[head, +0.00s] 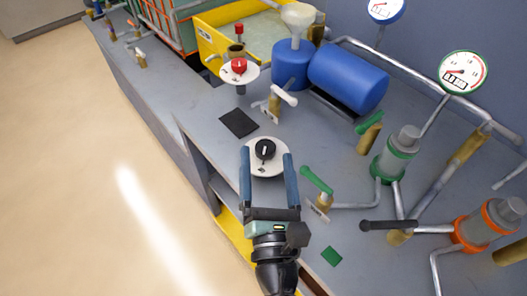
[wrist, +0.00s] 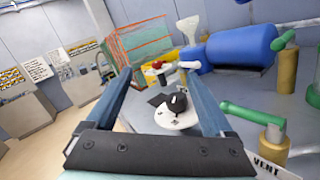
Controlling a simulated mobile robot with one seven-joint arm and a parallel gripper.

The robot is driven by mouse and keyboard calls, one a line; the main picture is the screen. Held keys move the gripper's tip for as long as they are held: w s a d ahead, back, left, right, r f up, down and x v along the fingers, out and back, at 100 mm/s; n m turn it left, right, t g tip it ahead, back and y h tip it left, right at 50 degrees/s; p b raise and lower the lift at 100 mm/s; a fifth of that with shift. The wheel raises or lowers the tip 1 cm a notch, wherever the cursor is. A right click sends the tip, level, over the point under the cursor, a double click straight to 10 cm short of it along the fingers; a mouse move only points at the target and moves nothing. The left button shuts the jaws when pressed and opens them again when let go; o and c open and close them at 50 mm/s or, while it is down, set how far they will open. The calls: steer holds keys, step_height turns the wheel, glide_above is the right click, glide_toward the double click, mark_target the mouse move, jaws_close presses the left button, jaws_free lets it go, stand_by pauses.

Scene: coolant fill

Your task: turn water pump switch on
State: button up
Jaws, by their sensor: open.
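A black rotary knob (head: 265,149) sits on a round white dial plate (head: 256,169) on the grey bench. I take it to be the pump switch, but I cannot read its label. In the wrist view the knob (wrist: 178,102) stands on its white plate (wrist: 171,124) between and beyond the fingers. My gripper (head: 266,156) is open, with one blue finger on each side of the plate in the head view. The fingers are apart from the knob and hold nothing. The wrist view also shows my gripper (wrist: 162,85) open and empty.
A green valve handle (head: 316,180) is close to the right finger. A red knob (head: 239,66) on another dial stands farther back. A blue tank (head: 349,78), gauges and pipes fill the back and right. A black square (head: 238,123) lies beyond the dial. The floor at left is clear.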

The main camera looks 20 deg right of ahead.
mark_target(266, 157)
steer(key=s+f+n, duration=0.1)
steer(key=f, duration=0.1)
steer(key=s+f+n+g, duration=0.1)
steer(key=f+n, duration=0.1)
steer(key=f, duration=0.1)
steer(key=s+f+n+y, duration=0.1)
steer(key=f+n, duration=0.1)
steer(key=f, duration=0.1)
steer(key=shift+s, duration=0.1)
steer(key=p+x, duration=0.2)
steer(key=x, duration=1)
steer(key=shift+w+d+f, duration=0.1)
steer(key=shift+w+f, duration=0.05)
steer(key=shift+w, duration=0.25)
steer(key=c, duration=1.4)
steer(key=shift+o, duration=0.2)
